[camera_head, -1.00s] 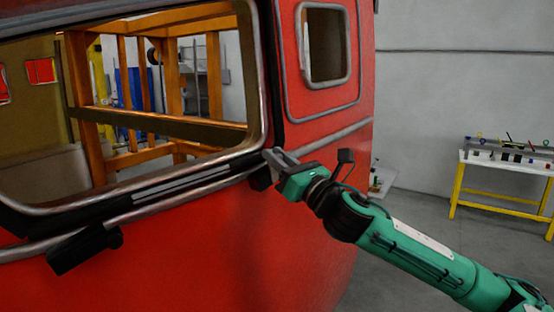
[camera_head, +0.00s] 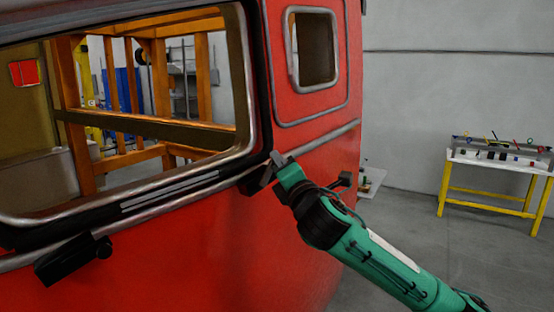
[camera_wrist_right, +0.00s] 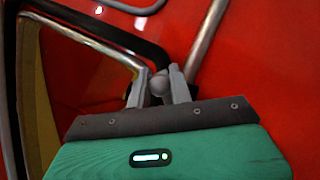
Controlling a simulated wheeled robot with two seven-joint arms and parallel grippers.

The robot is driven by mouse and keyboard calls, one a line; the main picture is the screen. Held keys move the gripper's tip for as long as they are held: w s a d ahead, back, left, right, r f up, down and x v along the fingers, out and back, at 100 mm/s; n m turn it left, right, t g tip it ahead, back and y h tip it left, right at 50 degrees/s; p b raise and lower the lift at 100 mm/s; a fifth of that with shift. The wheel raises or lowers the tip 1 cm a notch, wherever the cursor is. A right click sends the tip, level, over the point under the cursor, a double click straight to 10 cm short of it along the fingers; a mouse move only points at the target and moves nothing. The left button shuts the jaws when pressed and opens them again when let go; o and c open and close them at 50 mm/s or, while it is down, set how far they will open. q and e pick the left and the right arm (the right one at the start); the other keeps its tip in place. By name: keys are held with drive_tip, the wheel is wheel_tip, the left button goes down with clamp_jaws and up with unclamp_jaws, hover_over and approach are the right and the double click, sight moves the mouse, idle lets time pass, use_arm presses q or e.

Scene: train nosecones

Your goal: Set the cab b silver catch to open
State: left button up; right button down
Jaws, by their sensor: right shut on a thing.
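The red cab (camera_head: 200,255) with its silver-framed window (camera_head: 130,200) fills the left of the head view. My right gripper (camera_head: 270,165) is at the lower right corner of the window. In the right wrist view, the two grey fingers of my right gripper (camera_wrist_right: 160,90) are closed around a small rounded grey knob, which I take as the silver catch (camera_wrist_right: 158,82). The fingers cover most of it, and its setting cannot be told. My left gripper is not in view.
A black fitting (camera_head: 72,260) sticks out below the window on the left. A silver rail (camera_head: 320,138) runs along the cab side. A yellow-legged table (camera_head: 490,205) with small items stands at the right, with clear floor before it.

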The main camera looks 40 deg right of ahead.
drive_tip(key=m, duration=0.1)
drive_tip(key=m+g+h+p, duration=0.1)
drive_tip(key=m, duration=0.1)
drive_tip(key=d+m, duration=0.1)
drive_tip(key=shift+f+g+p, duration=0.3)
drive_tip(key=shift+f+g, duration=0.1)
drive_tip(key=shift+d+f+m+g+h+p, duration=0.2)
drive_tip(key=shift+f+m+g+p, duration=0.25)
drive_tip(key=shift+m, duration=0.55)
drive_tip(key=shift+d+f+m+g+h+p, duration=0.1)
drive_tip(key=shift+f+m+g+h+p, duration=0.25)
drive_tip(key=shift+m, duration=0.65)
drive_tip(key=c, duration=1.3)
unclamp_jaws()
drive_tip(key=shift+s, duration=0.1)
